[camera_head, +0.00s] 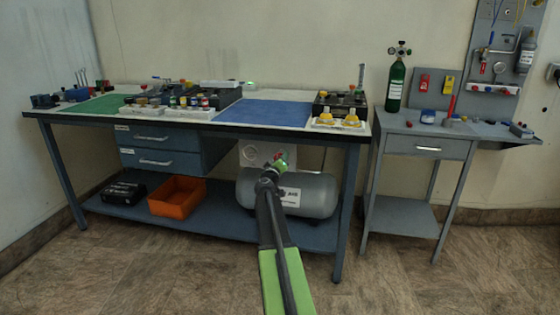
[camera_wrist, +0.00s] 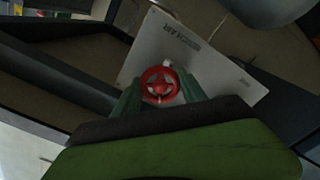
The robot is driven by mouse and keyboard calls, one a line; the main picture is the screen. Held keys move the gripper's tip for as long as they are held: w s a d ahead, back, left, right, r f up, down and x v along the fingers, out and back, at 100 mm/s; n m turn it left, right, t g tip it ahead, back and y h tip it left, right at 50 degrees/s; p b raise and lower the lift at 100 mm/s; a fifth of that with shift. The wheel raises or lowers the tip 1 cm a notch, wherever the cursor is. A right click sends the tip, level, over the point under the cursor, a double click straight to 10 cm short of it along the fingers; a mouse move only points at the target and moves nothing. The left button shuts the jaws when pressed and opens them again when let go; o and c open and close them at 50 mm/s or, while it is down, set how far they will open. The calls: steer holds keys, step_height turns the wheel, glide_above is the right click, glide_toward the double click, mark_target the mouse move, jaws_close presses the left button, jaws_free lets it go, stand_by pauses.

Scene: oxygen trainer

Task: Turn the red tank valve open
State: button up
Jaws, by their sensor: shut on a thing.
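The red valve (camera_wrist: 160,85) is a small spoked handwheel in the middle of the wrist view, in front of a pale lettered plate (camera_wrist: 190,45). My gripper (camera_wrist: 160,92) is shut on it, with one green finger at each side of the wheel. The grey tank (camera_head: 320,197) lies on the lower shelf to the right, partly behind my arm. How far the valve is turned cannot be told.
The workbench top (camera_head: 225,118) is above my gripper, and its right leg (camera_head: 345,210) stands to the right. An orange bin (camera_head: 176,196) and a black case (camera_head: 122,192) are on the lower shelf. A side table with a green cylinder (camera_head: 396,85) stands right. The front floor is clear.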

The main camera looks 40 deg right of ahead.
steer(key=n, duration=0.7)
steer(key=shift+a, duration=0.1)
steer(key=n, duration=1.5)
steer(key=shift+n, duration=0.3)
steer(key=n, duration=0.3)
steer(key=shift+s+n, duration=0.1)
steer(key=shift+n, duration=2.1)
